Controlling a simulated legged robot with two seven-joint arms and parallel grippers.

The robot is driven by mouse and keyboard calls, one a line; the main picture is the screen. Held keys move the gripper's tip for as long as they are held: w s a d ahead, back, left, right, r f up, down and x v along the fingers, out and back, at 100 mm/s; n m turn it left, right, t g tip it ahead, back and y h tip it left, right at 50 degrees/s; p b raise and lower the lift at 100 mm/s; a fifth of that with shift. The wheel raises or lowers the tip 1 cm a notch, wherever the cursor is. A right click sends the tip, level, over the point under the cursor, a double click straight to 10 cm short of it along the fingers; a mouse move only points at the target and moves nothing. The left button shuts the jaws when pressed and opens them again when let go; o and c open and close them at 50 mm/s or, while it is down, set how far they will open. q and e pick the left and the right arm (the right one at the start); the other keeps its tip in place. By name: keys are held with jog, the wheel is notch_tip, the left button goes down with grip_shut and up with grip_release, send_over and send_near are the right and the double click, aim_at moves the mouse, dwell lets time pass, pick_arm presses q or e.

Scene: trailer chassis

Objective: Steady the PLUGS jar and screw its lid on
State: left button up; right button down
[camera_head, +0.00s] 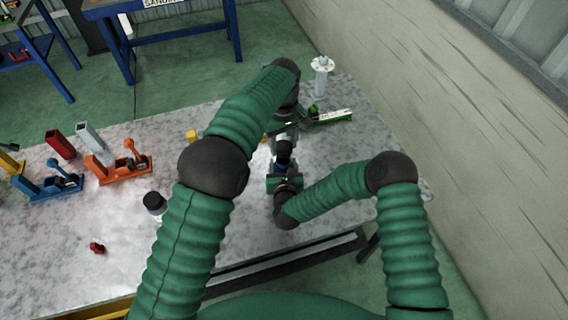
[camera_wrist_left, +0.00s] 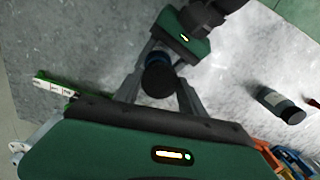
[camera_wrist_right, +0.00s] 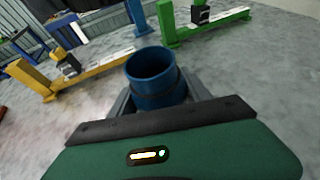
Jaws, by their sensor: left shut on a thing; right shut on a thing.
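The open blue jar (camera_wrist_right: 158,82) stands upright between the fingers of my right gripper (camera_wrist_right: 160,100), which is shut on it. In the head view a little of the blue jar (camera_head: 284,161) shows between the two grippers. My left gripper (camera_wrist_left: 160,85) is shut on a dark round piece, apparently the black lid (camera_wrist_left: 158,82). In the left wrist view the jar's blue side (camera_wrist_left: 159,60) shows just behind that piece, in front of my right gripper. The right wrist view shows no lid on the rim. Contact between lid and jar and any PLUGS label cannot be made out.
A jar with a black cap (camera_head: 154,202) and a small red piece (camera_head: 97,248) are on the left of the table. A green piece with a white label (camera_head: 330,116) lies beyond the grippers.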

aim_at(283, 170)
pick_arm(q)
jog(key=f, duration=0.3)
jog(key=shift+w+d+f, duration=0.35)
jog(key=shift+w, duration=0.05)
pick_arm(e)
jog(key=shift+d, duration=0.3)
pick_arm(q)
jog(key=shift+d, duration=0.4)
pick_arm(e)
jog(key=shift+d, duration=0.35)
pick_arm(q)
jog(key=shift+a+f, duration=0.1)
jog(key=shift+a, duration=0.3)
pick_arm(e)
jog(key=shift+a, duration=0.35)
pick_arm(q)
jog(key=shift+a+f, duration=0.1)
jog(key=shift+f, duration=0.1)
pick_arm(e)
jog(key=shift+a, duration=0.1)
pick_arm(q)
jog(key=shift+f, duration=0.5)
jog(key=shift+d+f, duration=0.15)
jog(key=shift+d, duration=0.15)
pick_arm(e)
jog(key=shift+d, duration=0.3)
pick_arm(q)
jog(key=shift+a, duration=0.2)
pick_arm(e)
jog(key=shift+a, duration=0.2)
